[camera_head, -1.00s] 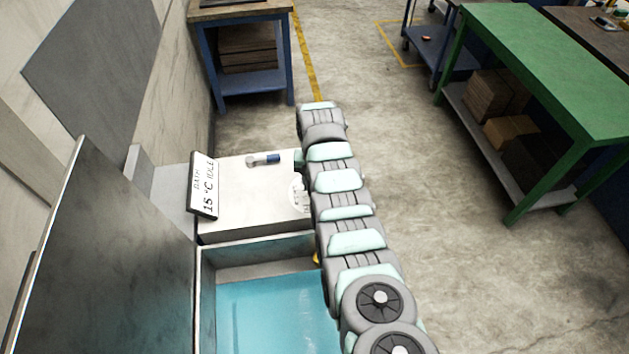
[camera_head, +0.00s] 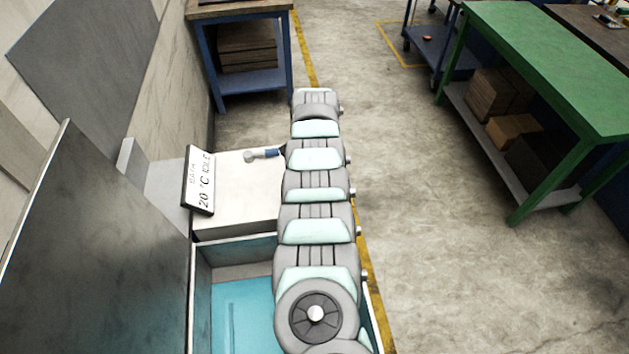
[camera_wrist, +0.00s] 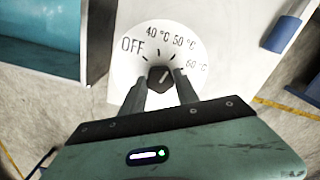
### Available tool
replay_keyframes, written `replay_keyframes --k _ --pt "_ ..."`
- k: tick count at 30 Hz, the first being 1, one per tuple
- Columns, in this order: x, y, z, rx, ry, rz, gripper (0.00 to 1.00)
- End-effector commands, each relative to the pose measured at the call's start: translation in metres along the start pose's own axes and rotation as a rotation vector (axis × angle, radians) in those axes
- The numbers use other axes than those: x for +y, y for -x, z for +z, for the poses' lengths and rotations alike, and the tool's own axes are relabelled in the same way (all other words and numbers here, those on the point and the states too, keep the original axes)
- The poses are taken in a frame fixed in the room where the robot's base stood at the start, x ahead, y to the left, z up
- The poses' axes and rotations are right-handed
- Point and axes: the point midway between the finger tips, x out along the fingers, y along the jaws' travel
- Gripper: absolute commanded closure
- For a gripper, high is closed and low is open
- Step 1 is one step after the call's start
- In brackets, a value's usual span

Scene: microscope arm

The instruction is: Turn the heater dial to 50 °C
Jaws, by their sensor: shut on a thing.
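In the wrist view the heater dial is a dark knob (camera_wrist: 161,78) on a white round scale plate (camera_wrist: 128,68) marked OFF, 40 °C, 50 °C and 60 °C. My gripper (camera_wrist: 160,86) is shut on the knob, one finger on each side. A short pale line on the knob slants up and right, roughly toward the 50 °C mark; the exact setting is hard to tell. In the head view the bath display (camera_head: 199,181) reads 20 °C IDLE. There my arm hides the dial and gripper.
The white housing (camera_head: 235,190) stands beside an open basin of blue liquid (camera_head: 240,312). A green table (camera_head: 560,70) stands at the right, across open floor.

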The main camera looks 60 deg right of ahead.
Motion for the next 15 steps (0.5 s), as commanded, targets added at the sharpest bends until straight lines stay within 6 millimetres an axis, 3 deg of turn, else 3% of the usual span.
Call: replay_keyframes --k 15 --pt "0.0001 -0.0001 0.0001 0.000 -0.086 0.001 1.00"
